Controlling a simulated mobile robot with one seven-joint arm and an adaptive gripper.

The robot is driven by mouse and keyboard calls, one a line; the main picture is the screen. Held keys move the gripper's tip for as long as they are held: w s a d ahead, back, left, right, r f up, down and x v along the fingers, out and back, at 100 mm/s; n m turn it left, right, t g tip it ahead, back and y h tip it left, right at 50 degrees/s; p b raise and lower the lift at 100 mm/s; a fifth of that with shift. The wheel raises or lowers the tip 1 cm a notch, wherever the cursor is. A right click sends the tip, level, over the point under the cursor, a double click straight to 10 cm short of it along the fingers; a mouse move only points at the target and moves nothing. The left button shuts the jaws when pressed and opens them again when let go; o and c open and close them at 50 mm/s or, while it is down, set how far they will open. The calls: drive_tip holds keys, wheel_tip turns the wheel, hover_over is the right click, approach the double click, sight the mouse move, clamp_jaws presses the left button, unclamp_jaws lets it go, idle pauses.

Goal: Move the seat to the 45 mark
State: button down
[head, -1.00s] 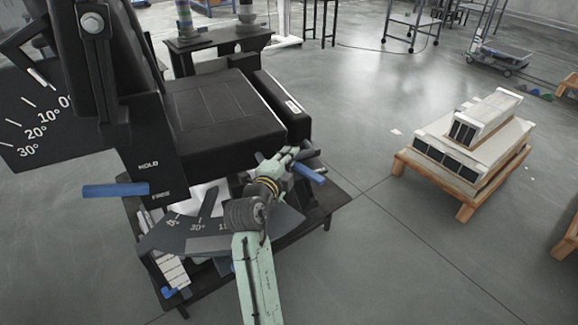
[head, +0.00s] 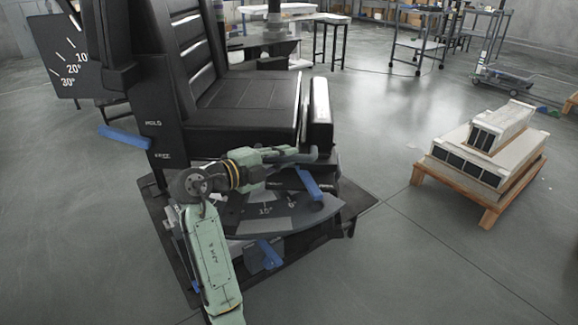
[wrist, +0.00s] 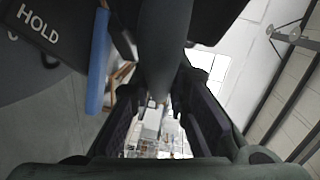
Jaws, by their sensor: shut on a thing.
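The black seat (head: 245,100) stands on a dark base (head: 365,205) in the head view, its backrest at the left. A grey dial (head: 235,213) with pale angle marks lies below the seat; the 45 mark cannot be made out. The bar's far end is hidden. A blue handle (head: 308,185) hangs just below my gripper.
Another blue handle (head: 124,137) sticks out at the left by the HOLD and FREE labels. A tilt scale (head: 72,62) stands behind it. A pallet with white units (head: 480,150) is at the right. The floor between is clear.

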sight(271, 160)
drive_tip(key=shift+s+a+f+m+g+h+b, duration=0.1)
drive_tip(key=shift+s+a+m+g+h+b, duration=0.15)
drive_tip(key=shift+a, duration=0.3)
drive_tip(key=shift+s+a+r+m+g+b, duration=0.15)
drive_tip(key=shift+a+g+b, duration=0.15)
drive_tip(key=shift+a, duration=0.3)
drive_tip(key=shift+s+a+f+m+g+h+b, duration=0.2)
drive_tip(key=shift+a+g+b, duration=0.1)
drive_tip(key=shift+a, duration=0.35)
drive_tip(key=c, duration=1.7)
unclamp_jaws()
drive_tip(key=shift+a, duration=0.2)
drive_tip(key=shift+o, duration=0.8)
drive_tip(key=shift+d, duration=0.15)
drive_tip(key=v, duration=1.2)
